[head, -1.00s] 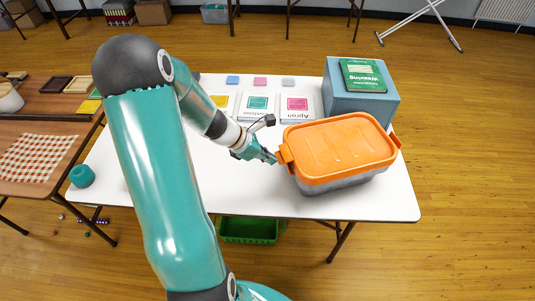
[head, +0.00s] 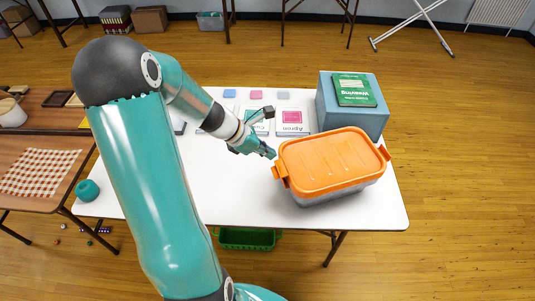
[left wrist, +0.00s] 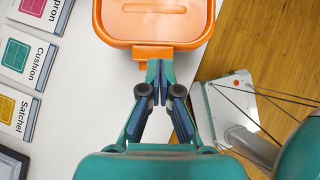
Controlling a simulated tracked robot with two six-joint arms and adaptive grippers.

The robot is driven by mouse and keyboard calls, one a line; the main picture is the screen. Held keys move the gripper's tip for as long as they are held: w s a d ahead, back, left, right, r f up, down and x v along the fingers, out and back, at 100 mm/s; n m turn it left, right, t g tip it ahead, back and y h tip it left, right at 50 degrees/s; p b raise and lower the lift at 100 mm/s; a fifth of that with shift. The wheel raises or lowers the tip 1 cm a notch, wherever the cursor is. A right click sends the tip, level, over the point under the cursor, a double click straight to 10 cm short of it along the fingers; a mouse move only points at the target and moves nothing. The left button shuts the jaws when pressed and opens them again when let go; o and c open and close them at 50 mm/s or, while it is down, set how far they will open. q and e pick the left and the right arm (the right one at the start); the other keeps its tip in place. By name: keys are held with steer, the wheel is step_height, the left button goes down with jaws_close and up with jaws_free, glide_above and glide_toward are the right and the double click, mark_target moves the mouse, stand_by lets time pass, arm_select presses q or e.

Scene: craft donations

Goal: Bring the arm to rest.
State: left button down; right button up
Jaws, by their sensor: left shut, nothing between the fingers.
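My left arm reaches in over the white table (head: 150,195). My left gripper (head: 271,153) is shut and empty, just left of the orange-lidded box (head: 335,160). In the left wrist view the closed fingertips (left wrist: 160,66) lie close to the orange latch (left wrist: 152,53) on the box's near edge. I cannot tell whether they touch it. The lid sits on the box. My right gripper is not in view.
A blue-grey box (head: 350,118) with a green book (head: 354,90) on top stands behind the lidded box. Several cards (head: 292,120) lie along the table's back. A teal roll (head: 87,190) sits at the left edge. A green crate (head: 246,238) is below.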

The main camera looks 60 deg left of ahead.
arm_select(q)
steer(key=shift+w, duration=0.1)
stand_by(0.3)
steer(key=w+d+f+m+h, duration=0.1)
steer(key=d, duration=0.2)
steer(key=w+d+f+g+h, duration=0.1)
steer(key=d+f, duration=0.1)
steer(key=d, duration=0.2)
steer(key=w+d+f+m+h, duration=0.1)
steer(key=w+d, duration=0.1)
steer(key=d, duration=0.2)
steer(key=shift+w+d+f+m+b, duration=0.1)
steer(key=shift+f+m+b, duration=0.2)
steer(key=shift+f+b, duration=0.1)
steer(key=s+d+f+m+g, duration=0.3)
steer(key=d+f+m, duration=0.7)
steer(key=m, duration=0.4)
steer(key=s+d+f+m+g+y, duration=0.1)
steer(key=s+d+f+m+g, duration=0.1)
steer(key=s+d+f+m, duration=0.4)
steer(key=d+f+m+b, duration=0.1)
steer(key=d+f+m, duration=0.2)
steer(key=d+m, duration=0.3)
steer(key=shift+s+f+m+g, duration=0.3)
steer(key=shift+f+m+g, duration=0.1)
steer(key=shift+m, duration=0.6)
